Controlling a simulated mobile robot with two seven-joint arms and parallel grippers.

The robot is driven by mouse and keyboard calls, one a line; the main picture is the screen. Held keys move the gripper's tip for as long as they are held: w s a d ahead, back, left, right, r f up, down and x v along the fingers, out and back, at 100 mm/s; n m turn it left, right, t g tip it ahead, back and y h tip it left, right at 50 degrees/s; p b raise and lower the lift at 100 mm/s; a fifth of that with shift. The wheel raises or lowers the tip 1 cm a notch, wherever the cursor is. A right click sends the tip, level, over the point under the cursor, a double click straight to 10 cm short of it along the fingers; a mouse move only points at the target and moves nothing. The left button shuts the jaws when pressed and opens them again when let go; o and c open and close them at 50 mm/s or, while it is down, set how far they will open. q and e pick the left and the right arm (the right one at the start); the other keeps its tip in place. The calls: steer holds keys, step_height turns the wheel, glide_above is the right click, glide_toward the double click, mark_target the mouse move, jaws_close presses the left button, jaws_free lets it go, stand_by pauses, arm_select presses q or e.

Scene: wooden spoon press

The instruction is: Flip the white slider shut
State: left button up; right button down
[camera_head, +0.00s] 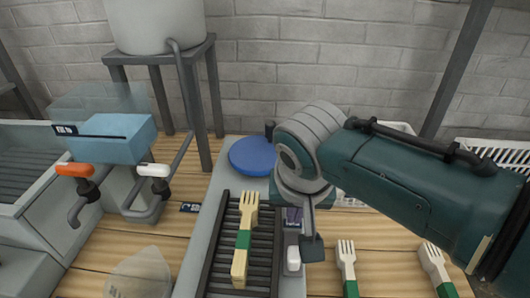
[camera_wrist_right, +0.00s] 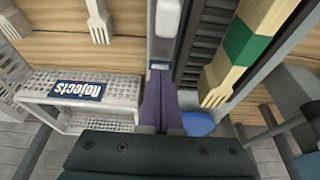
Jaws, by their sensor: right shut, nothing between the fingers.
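The white slider (camera_head: 293,258) sits on the grey rail at the right edge of the slatted rack. It also shows in the right wrist view (camera_wrist_right: 167,18), at the top centre. My right gripper (camera_head: 292,222) points down at the rail, just beyond the slider in the head view. Its purple fingers (camera_wrist_right: 161,75) are shut together and empty, with their tips close to the slider's end. I cannot tell whether they touch it. My left gripper is not in view.
A wooden fork with a green band (camera_head: 243,240) lies on the slatted rack (camera_head: 262,262), left of the slider. More forks (camera_head: 346,262) lie on the table to the right. A blue disc (camera_head: 253,155) is behind the rack. A white Rejects basket (camera_wrist_right: 85,92) stands beside my right gripper.

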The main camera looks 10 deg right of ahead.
mark_target(294, 270)
steer(key=shift+s+a+p, duration=0.1)
steer(key=shift+s+p, duration=0.35)
steer(key=shift+p, duration=0.25)
steer(key=shift+s+a, duration=0.25)
steer(key=shift+s, duration=0.7)
steer(key=shift+s+a, duration=0.15)
steer(key=shift+s, duration=0.4)
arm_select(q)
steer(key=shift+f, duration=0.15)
arm_select(e)
steer(key=s+p, duration=0.1)
steer(key=s+a+p, duration=0.1)
steer(key=s+p, duration=0.2)
steer(key=p, duration=0.1)
steer(key=shift+s+a+r, duration=0.2)
steer(key=shift+s+r, duration=0.05)
steer(key=shift+s, duration=0.05)
steer(key=shift+s+f, duration=0.15)
steer(key=shift+f, duration=0.1)
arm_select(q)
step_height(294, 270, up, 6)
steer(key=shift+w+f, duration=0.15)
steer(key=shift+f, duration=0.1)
